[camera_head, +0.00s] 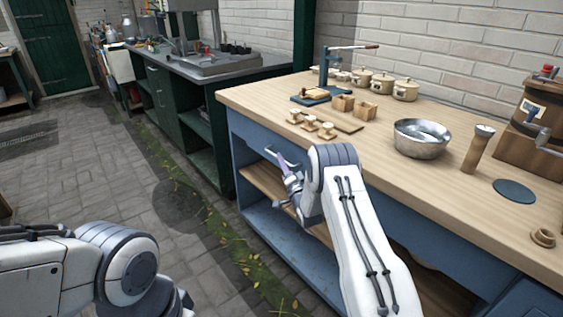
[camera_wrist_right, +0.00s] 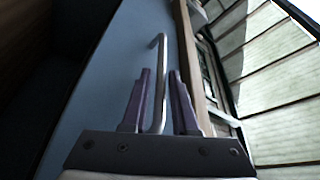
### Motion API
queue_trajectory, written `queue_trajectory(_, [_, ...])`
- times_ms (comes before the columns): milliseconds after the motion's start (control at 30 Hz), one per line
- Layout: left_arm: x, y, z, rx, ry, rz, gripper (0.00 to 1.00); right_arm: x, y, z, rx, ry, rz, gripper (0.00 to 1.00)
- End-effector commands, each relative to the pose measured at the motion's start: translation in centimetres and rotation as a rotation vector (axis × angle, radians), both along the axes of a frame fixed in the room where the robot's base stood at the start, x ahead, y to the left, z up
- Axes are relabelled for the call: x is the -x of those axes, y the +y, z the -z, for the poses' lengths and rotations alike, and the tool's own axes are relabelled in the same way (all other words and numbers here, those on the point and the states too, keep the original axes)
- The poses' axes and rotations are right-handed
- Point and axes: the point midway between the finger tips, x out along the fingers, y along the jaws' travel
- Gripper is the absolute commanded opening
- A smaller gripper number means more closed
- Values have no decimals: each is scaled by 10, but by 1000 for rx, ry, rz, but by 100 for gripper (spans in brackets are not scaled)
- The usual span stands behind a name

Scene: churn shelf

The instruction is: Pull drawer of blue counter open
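The blue counter (camera_head: 310,262) has a pale wooden top and open shelves below. Its blue drawer front (camera_head: 248,132) sits under the top at the left end and looks flush with the counter. The drawer's metal handle (camera_wrist_right: 160,75) is a slim bar in the right wrist view. My right gripper (camera_head: 287,182) is at the drawer front in the head view. In the right wrist view its two purple fingers (camera_wrist_right: 161,92) stand apart on either side of the handle, with a gap showing. My left arm shows at lower left in the head view; its gripper is out of sight.
On the counter top are a metal bowl (camera_head: 422,138), a wooden cylinder (camera_head: 478,148), several lidded pots (camera_head: 405,90) and small wooden pieces (camera_head: 312,123). A dark green workbench (camera_head: 200,120) stands beyond the counter's left end. The paved floor (camera_head: 110,180) is clear.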

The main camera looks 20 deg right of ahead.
Motion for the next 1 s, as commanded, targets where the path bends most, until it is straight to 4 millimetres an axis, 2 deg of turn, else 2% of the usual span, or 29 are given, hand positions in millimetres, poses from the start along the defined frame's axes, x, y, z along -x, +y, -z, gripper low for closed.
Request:
queue_trajectory(133, [0,0,2,0,0,0,50,-11,0,-2,1,-1,0,27])
queue_trajectory(433, [0,0,2,0,0,0,50,-13,0,-3,0,1,1,27])
queue_trajectory(467, [0,0,2,0,0,0,50,-13,0,-3,0,1,1,20])
queue_trajectory(500, [0,0,2,0,0,0,50,-13,0,-3,0,1,1,4])
queue_trajectory(533, [0,0,2,0,0,0,50,-13,0,-3,0,1,1,0])
queue_trajectory(1000, [0,0,2,0,0,0,50,-12,0,-3,1,1,1,0])
